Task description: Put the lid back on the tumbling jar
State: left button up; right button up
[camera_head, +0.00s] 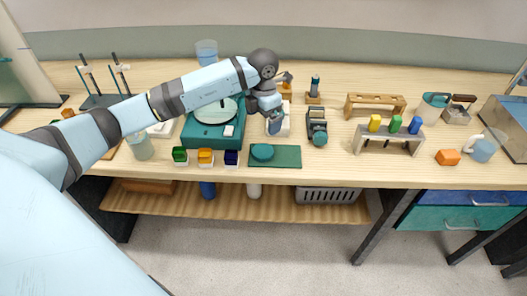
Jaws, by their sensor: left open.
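A round teal piece that looks like the lid (262,151) lies on a green mat (288,160) at the front edge of the bench. A dark roller-like stand with a teal round end, perhaps the tumbling jar (318,129), stands to its upper right; I cannot tell whether its mouth is open. My left gripper (274,112) is open, behind the mat and left of that stand. It is over a small grey-blue object (275,125) on a white base, which it partly hides; contact is unclear. My right gripper is out of view.
A teal machine with a round plate (215,112) stands left under my left arm. Several colored blocks (205,157) line the front edge. A wooden rack (375,104) and a rack with colored pieces (388,140) stand right. Bare bench lies right of the mat.

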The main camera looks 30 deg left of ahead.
pick_arm(q)
send_over(264, 150)
jog(key=f, duration=0.8)
jog(key=shift+s+d, duration=0.1)
jog(key=shift+s, duration=0.2)
jog(key=f, duration=0.1)
jog(key=f+p, duration=0.1)
jog(key=f, duration=0.3)
jog(key=shift+w+f, duration=0.1)
jog(key=shift+w, duration=0.2)
jog(key=c, duration=0.9)
